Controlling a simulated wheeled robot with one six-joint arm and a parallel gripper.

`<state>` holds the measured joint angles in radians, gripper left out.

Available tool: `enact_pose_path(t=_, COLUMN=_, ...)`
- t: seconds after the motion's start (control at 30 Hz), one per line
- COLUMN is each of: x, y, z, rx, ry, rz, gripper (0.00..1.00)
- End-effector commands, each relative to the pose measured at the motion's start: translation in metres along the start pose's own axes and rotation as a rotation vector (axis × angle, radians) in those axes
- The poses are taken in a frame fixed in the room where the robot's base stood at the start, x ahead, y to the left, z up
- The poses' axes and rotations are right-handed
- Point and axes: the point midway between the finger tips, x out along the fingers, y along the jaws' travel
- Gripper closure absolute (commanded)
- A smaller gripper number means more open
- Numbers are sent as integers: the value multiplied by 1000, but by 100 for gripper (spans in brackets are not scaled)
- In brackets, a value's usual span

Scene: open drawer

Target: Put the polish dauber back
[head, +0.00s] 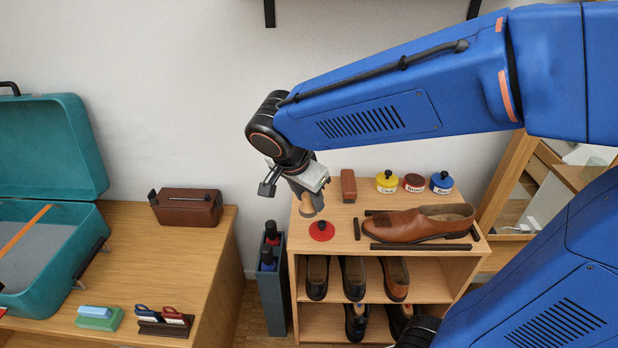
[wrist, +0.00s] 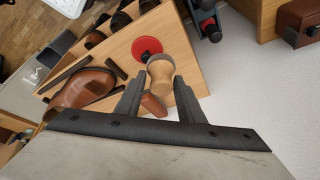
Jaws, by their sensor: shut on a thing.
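The polish dauber (head: 307,207) has a light wooden handle and a rounded, greyish-tan head. My gripper (head: 306,190) is shut on it and holds it head down above the left end of the shoe cabinet's top (head: 338,213). In the wrist view the dauber (wrist: 160,70) sits between the two dark fingers of my gripper (wrist: 159,82). A red round piece with a black knob (head: 321,231) lies just below and beside the dauber's head. It also shows in the wrist view (wrist: 147,47). I cannot tell whether the dauber touches it.
A brown shoe (head: 420,225) lies among dark bars on the cabinet top. Yellow (head: 387,183), brown (head: 414,184) and blue (head: 441,184) tins and a brown block (head: 348,186) stand at the back. A dark bin (head: 273,290) stands left. Shoes fill the lower shelves.

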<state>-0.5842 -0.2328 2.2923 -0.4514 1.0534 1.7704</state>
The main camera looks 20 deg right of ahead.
Motion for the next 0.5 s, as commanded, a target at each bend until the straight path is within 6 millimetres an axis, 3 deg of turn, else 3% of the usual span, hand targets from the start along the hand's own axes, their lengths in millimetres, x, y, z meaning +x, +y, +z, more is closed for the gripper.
enact_pose_path(t=0.5, x=36, y=-61, z=-75, rx=5, ry=0, rz=3, gripper=86)
